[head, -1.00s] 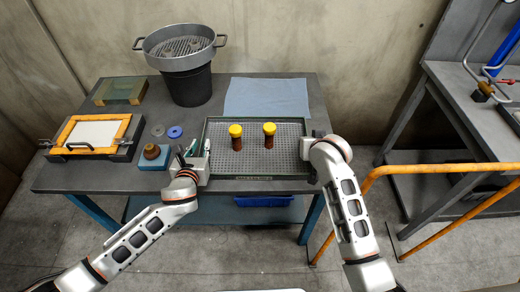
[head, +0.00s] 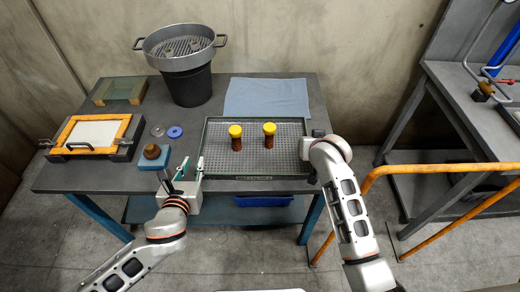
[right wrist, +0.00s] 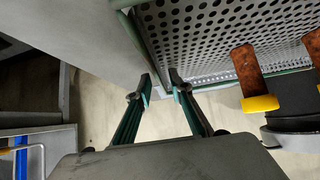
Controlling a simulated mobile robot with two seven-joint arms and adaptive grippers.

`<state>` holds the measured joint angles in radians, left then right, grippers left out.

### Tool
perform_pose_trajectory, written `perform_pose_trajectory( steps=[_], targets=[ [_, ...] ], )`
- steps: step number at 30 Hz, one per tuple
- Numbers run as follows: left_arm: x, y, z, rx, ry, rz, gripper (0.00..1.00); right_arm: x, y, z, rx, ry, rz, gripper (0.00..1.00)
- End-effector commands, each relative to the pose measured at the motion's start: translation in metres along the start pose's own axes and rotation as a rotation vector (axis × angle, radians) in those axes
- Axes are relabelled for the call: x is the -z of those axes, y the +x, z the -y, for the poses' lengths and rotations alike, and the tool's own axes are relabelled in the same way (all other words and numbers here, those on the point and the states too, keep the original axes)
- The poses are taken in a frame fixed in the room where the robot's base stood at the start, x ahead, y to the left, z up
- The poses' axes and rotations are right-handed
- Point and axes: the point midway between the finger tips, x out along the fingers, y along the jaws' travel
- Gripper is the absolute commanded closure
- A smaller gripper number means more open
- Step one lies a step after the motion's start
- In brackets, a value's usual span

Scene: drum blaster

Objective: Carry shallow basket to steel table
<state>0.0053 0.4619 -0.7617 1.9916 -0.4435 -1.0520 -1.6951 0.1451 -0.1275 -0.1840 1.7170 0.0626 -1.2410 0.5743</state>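The shallow basket (head: 210,135) is a perforated grey tray with a green rim, flat on the dark table (head: 60,180). My left gripper (head: 183,178) is open and empty at the table's front edge, left of the basket's near left corner. My right gripper is at the basket's right side, mostly hidden by its wrist in the head view. In the right wrist view, its fingers (right wrist: 162,82) are apart near the basket's rim (right wrist: 245,78); contact is unclear.
A grey workbench (head: 450,90) stands at right, behind an orange rail (head: 440,167). A black bucket with a sieve (head: 187,85), blue cloth (head: 266,98), orange frame (head: 92,133) and blue block (head: 155,160) are on the dark table.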

Motion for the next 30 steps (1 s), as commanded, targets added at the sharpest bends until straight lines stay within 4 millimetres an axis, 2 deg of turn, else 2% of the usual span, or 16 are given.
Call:
perform_pose_trajectory(
  steps=[3, 8, 21, 30],
  targets=[
    [0.001, -0.010, 0.000, -0.001, 0.001, -0.001, 0.79, 0.000, 0.000, 0.000, 0.000, 0.000, 0.000, 0.79],
    [0.000, -0.013, -0.001, -0.001, 0.001, 0.000, 0.79, 0.000, -0.009, 0.001, 0.001, 0.001, -0.001, 0.79],
    [0.000, -0.013, 0.000, -0.001, 0.001, 0.000, 0.79, 0.000, -0.068, 0.001, 0.001, 0.002, -0.001, 0.79],
    [0.000, -0.012, 0.000, -0.001, 0.000, 0.000, 0.79, 0.000, -0.075, 0.000, 0.000, 0.000, 0.000, 0.79]
  ],
)
